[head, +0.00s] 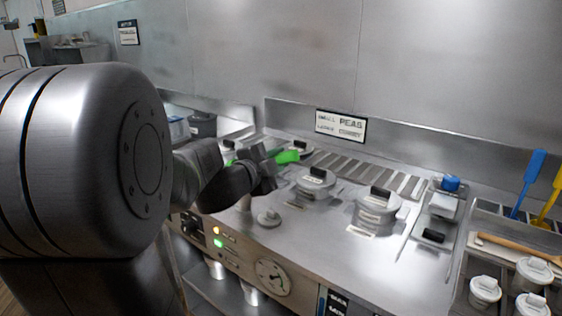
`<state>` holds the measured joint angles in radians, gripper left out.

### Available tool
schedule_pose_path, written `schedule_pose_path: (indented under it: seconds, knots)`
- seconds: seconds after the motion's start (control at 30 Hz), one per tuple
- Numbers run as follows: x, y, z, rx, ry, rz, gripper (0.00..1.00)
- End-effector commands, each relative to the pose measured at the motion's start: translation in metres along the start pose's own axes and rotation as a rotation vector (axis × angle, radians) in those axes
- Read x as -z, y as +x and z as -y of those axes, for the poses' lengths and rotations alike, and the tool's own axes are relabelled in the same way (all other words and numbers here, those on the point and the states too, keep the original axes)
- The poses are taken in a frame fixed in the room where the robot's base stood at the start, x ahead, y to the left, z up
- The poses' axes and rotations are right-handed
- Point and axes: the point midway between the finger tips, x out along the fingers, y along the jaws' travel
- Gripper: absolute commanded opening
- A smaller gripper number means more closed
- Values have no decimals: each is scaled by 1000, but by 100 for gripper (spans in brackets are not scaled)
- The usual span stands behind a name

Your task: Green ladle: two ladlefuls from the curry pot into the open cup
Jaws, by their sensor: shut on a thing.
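My gripper (264,168) is over the left part of the steel range top, shut on the green ladle (288,156). The ladle's green handle sticks out to the right of the jaws, and a bit of green shows to their left. Its bowl is hidden behind my arm. Two lidded pots, one in the middle (315,182) and one further right (377,210), sit in the range top. Their labels are too small to read, so I cannot tell which is the curry pot. A pale cup-like shape (243,203) shows partly under my gripper; I cannot tell whether it is open.
A pale round lid (268,217) lies on the counter. More lidded pots stand at the back, one behind the green handle (300,147). Several lidded white cups (485,290) stand at right, near a wooden spoon (518,248), a blue utensil (529,182) and a yellow one (550,200).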

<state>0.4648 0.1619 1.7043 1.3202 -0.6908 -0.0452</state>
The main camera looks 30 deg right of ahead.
Motion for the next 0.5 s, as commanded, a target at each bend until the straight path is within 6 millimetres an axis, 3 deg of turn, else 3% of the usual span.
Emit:
schedule_pose_path:
  seconds: [0.5]
  knots:
    - [-11, -4, 52, 1, -298, -19, 2]
